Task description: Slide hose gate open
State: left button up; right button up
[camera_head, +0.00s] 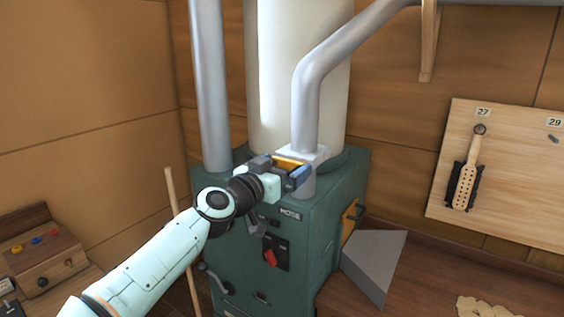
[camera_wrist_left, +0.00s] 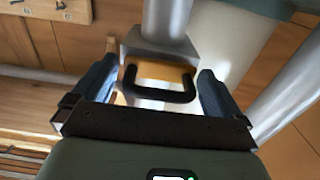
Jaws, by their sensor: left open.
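The hose gate (camera_head: 316,155) is a pale grey block on the bent grey pipe above the green machine. Its yellow slide plate (camera_head: 288,161) shows past my left gripper (camera_head: 281,171). In the left wrist view the gate housing (camera_wrist_left: 140,46) is ahead, with the yellow plate (camera_wrist_left: 162,72) and a black U-shaped handle (camera_wrist_left: 160,96) facing me. My left gripper is open, with one blue finger on each side of the handle and a visible gap on both sides. My right gripper is not in view.
The green machine (camera_head: 325,222) carries a HOSE label (camera_head: 290,213) and a red switch (camera_head: 271,258). A vertical pipe (camera_head: 209,90) and a wooden stick (camera_head: 182,235) stand to the left. A grey wedge (camera_head: 376,262) lies right of the machine. A tool board (camera_head: 515,190) hangs at right.

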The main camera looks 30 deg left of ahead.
pick_arm(q)
jog(key=c, duration=1.3)
jog(key=s+b, duration=0.1)
jog(key=s, duration=0.1)
jog(key=s+b, duration=0.4)
jog(key=s, duration=0.1)
jog(key=shift+a, duration=0.25)
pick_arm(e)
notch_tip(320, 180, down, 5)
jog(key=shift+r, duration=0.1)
pick_arm(q)
jog(key=o, duration=1.3)
jog(key=shift+s, duration=0.15)
jog(key=s+a+b, duration=0.1)
jog(key=s+b, duration=0.2)
jog(key=s, duration=1)
jog(key=shift+s, duration=0.35)
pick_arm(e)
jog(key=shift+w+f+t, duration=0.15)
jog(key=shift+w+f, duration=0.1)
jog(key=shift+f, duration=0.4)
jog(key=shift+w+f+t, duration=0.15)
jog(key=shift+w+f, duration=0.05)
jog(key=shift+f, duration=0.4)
